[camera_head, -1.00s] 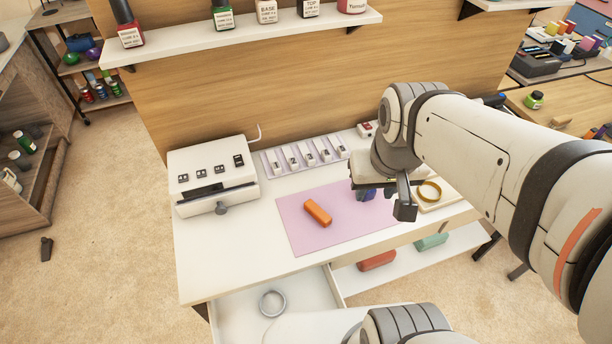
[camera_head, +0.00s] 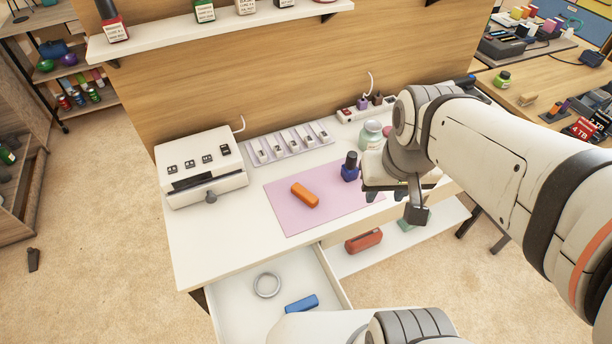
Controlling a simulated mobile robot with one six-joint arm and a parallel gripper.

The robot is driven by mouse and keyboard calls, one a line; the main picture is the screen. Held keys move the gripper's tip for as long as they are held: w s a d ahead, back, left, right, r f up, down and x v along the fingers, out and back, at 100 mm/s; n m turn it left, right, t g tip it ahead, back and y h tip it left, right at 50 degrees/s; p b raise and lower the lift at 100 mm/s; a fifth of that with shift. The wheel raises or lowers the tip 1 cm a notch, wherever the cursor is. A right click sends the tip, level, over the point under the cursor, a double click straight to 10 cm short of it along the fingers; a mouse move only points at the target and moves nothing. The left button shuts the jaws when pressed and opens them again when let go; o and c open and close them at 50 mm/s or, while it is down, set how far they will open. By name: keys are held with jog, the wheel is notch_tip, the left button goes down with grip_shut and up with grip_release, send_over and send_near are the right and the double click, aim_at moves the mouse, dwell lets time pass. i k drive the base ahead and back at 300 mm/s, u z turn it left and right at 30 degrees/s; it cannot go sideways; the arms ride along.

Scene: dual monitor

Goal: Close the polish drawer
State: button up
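The open drawer (camera_head: 240,303) sticks out from the front of the white desk, at the lower middle of the head view. Inside it lie a silver ring-shaped item (camera_head: 267,285) and a blue block (camera_head: 301,303). My arm hides its lower right part. A dark blue polish bottle (camera_head: 350,168) stands upright on the pink mat (camera_head: 283,217). My gripper (camera_head: 395,202) is over the right end of the desk, beside the bottle and away from the drawer. One dark finger shows, but its opening is hidden by the wrist.
An orange block (camera_head: 305,194) lies on the mat. A white machine (camera_head: 203,167) stands at the desk's left. A pale green jar (camera_head: 371,135) and a power strip (camera_head: 366,109) are behind. A red case (camera_head: 363,241) sits on the lower shelf.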

aim_at(238, 316)
jog(key=z, duration=0.05)
jog(key=k, duration=0.85)
jog(key=u, duration=0.7)
jog(key=k, duration=0.5)
jog(key=u, duration=0.05)
